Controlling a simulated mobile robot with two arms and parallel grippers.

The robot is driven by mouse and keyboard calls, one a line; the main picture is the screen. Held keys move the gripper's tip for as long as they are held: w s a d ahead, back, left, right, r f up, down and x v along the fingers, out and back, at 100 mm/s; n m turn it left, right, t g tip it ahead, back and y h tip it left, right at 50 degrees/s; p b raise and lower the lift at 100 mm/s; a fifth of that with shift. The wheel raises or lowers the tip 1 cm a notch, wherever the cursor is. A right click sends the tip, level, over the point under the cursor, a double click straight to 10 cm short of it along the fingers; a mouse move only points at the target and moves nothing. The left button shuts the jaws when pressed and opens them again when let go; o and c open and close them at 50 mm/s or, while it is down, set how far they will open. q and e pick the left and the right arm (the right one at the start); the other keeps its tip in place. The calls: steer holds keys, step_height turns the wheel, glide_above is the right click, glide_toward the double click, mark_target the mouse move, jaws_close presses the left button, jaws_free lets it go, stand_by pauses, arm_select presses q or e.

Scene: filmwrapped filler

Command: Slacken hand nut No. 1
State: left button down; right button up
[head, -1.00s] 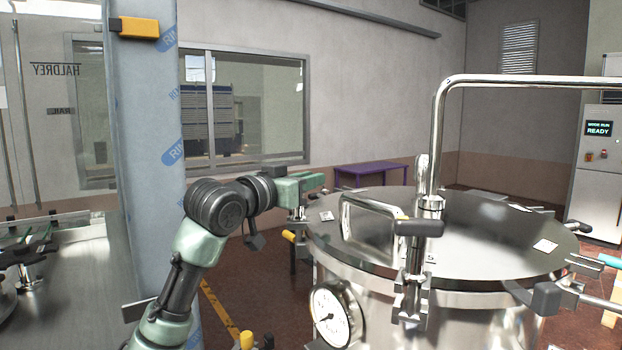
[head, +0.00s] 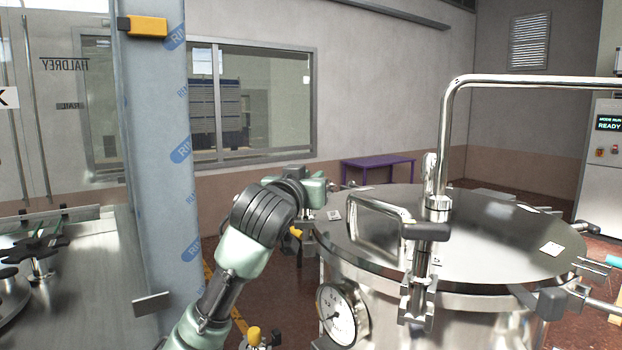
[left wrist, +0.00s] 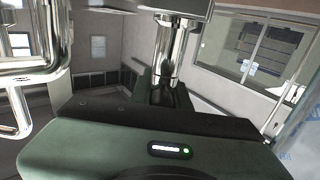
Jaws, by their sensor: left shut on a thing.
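A round steel vessel has a flat polished lid (head: 480,225) with hand nuts around its rim. My left gripper (head: 330,188) is at the lid's far left edge, shut on a hand nut there. In the left wrist view, a polished metal post (left wrist: 166,50) of this hand nut stands between the dark fingers. In the head view the nut is mostly hidden by my gripper, and I cannot read its number. Another hand nut with a dark grip (head: 426,231) is at the front of the rim. My right gripper is not in view.
A bent steel pipe (head: 447,130) and a lid handle (head: 365,204) rise above the lid. A dial gauge (head: 336,314) is on the vessel's front. A film-wrapped column (head: 165,150) stands left of my arm. A purple table (head: 378,168) is behind.

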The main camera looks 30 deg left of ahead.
arm_select(q)
steer(key=c, duration=1.3)
jaws_free()
steer(key=shift+c, duration=0.2)
steer(key=shift+w, duration=0.15)
steer(key=shift+s+d+f+b, duration=0.1)
steer(key=shift+s+b, duration=0.25)
steer(key=shift+s, duration=0.15)
steer(key=b+v, duration=0.2)
steer(key=v, duration=0.3)
steer(key=shift+s+d, duration=0.1)
steer(key=shift+s, duration=0.1)
steer(key=shift+s+d+b, duration=0.2)
steer(key=shift+s+b, duration=0.15)
steer(key=shift+s, duration=0.3)
